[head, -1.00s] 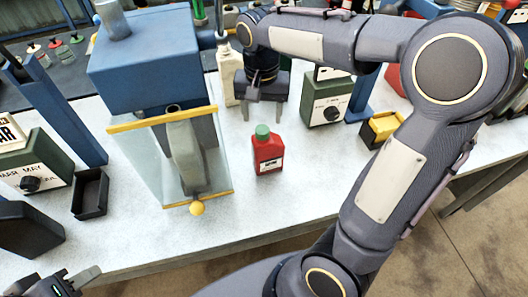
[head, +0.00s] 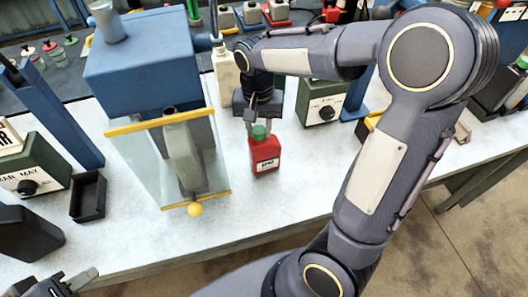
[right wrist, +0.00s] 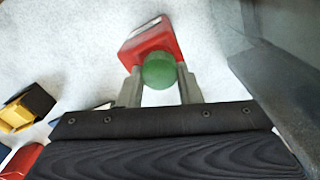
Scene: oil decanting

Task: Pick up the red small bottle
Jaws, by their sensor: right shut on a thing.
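The red small bottle (head: 264,155) with a green cap (head: 259,132) and a white label stands upright on the pale worktop. My right gripper (head: 260,128) is over it, its fingers shut on either side of the green cap. In the right wrist view, the cap (right wrist: 159,70) sits between the two fingertips (right wrist: 158,84), with the red body (right wrist: 150,42) beyond. The bottle's base still appears to rest on the worktop. My left gripper (head: 70,284) shows at the lower left corner, partly cut off by the frame, with nothing seen in it.
A blue machine (head: 150,75) with a clear guard and yellow edges stands left of the bottle. A cream bottle (head: 226,80) is behind. A green box with a dial (head: 322,103) is behind right. A black tray (head: 88,196) lies at left. The worktop in front is clear.

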